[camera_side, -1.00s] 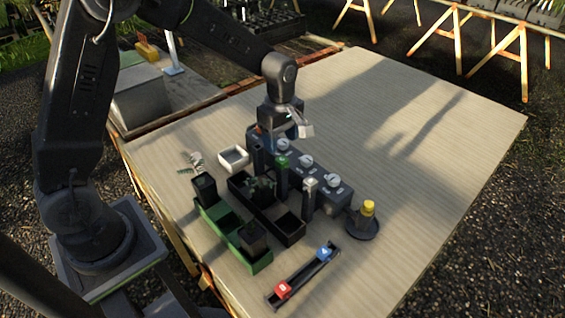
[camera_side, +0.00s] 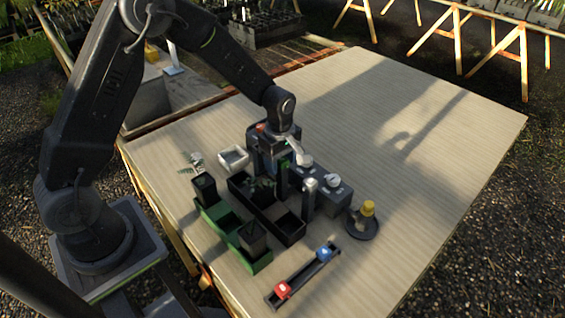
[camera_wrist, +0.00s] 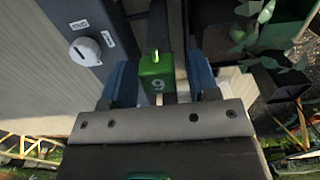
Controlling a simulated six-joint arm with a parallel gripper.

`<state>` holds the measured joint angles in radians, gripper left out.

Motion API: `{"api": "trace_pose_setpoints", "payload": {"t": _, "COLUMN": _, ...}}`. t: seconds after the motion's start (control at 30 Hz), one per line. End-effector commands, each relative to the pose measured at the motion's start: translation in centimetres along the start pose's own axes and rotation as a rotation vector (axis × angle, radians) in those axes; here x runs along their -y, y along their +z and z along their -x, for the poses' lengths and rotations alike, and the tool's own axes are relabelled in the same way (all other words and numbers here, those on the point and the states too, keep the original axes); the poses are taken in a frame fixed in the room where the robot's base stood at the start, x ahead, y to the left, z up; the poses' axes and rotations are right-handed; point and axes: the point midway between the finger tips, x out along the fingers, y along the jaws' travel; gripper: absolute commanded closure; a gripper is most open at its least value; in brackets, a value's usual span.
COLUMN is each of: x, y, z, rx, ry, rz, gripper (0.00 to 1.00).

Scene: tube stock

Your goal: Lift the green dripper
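The green dripper (camera_wrist: 156,74) has a green head with a pale digit, 9 or 6, and a dark stem. In the wrist view the head is between the two blue fingers of my gripper (camera_wrist: 162,82), with gaps visible on both sides. My gripper is open. In the side view my gripper (camera_side: 282,153) is down over the dripper, whose dark stem (camera_side: 283,180) shows below.
A dark control box (camera_side: 333,198) with white knobs stands beside it. A white-topped dripper (camera_side: 310,186), black tray (camera_side: 291,230), green tray (camera_side: 259,265) with pots, and white dish (camera_side: 233,158) are close. A black rack (camera_side: 300,275) holds red and blue pieces. The right tabletop is clear.

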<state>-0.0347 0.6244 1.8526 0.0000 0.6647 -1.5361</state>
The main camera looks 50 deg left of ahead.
Motion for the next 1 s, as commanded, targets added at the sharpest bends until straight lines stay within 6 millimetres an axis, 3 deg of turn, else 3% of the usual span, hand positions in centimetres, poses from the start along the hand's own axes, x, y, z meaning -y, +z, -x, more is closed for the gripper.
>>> {"api": "trace_pose_setpoints", "payload": {"t": 0.5, "x": 0.0, "y": 0.0, "z": 0.1, "rx": 0.0, "ry": 0.0, "rz": 0.0, "gripper": 0.93}}
{"api": "trace_pose_setpoints", "payload": {"t": 0.8, "x": 0.0, "y": 0.0, "z": 0.3, "rx": 0.0, "ry": 0.001, "rz": 0.0, "gripper": 0.93}}
{"api": "trace_pose_setpoints", "payload": {"t": 1.0, "x": -0.1, "y": 0.0, "z": 2.3, "rx": 0.0, "ry": 0.005, "rz": 0.0, "gripper": 0.93}}
